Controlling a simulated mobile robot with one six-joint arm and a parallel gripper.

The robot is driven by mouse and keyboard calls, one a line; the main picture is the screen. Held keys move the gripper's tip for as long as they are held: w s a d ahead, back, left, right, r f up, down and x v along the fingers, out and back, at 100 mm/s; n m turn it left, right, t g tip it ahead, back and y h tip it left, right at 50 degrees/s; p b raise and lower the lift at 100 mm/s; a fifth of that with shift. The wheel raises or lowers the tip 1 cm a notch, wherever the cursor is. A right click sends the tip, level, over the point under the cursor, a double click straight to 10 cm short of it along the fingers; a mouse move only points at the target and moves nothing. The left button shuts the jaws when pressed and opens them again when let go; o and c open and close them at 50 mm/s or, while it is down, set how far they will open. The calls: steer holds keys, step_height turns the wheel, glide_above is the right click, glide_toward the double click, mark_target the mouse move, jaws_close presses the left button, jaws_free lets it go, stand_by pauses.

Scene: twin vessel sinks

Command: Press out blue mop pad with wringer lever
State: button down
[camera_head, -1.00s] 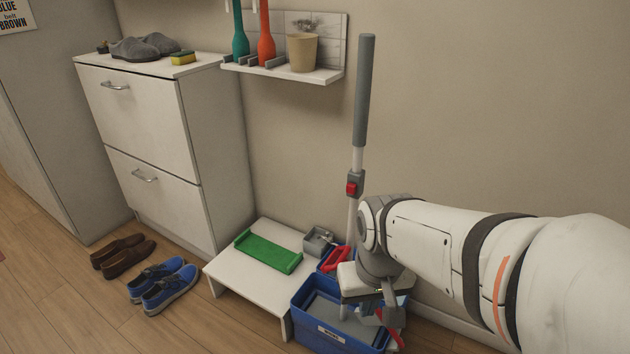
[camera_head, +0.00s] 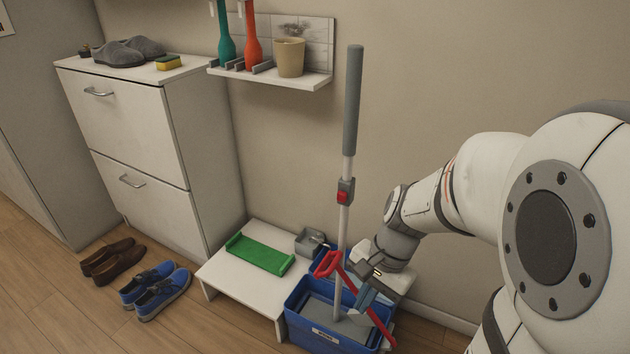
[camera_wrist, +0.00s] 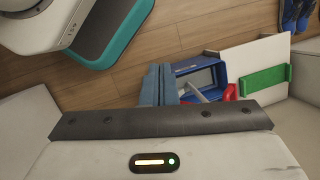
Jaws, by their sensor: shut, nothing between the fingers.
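The blue bucket (camera_head: 298,302) stands on the floor with a grey wringer (camera_head: 325,312) in its top. The mop's long pole (camera_head: 346,190) rises from it, leaning slightly. My gripper (camera_head: 366,284) is shut and empty, close to the lever; contact is unclear.
Shoes (camera_head: 155,290) lie on the floor by a white cabinet (camera_head: 140,150). A wall shelf (camera_head: 270,77) hangs above. Open floor lies at front left.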

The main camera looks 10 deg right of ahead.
steer(key=w+m+y+p, duration=0.3)
steer(key=m, duration=0.5)
steer(key=m+t+y+p, duration=0.4)
steer(key=m+t+p, duration=0.35)
steer(key=m, duration=1.85)
glide_toward(337, 263)
steer(key=shift+t, duration=0.35)
steer(key=b+x, duration=0.1)
steer(key=x, duration=0.2)
steer(key=b+x, duration=0.2)
steer(key=x, duration=0.2)
steer(key=shift+s+f, duration=0.2)
steer(key=shift+s, duration=0.05)
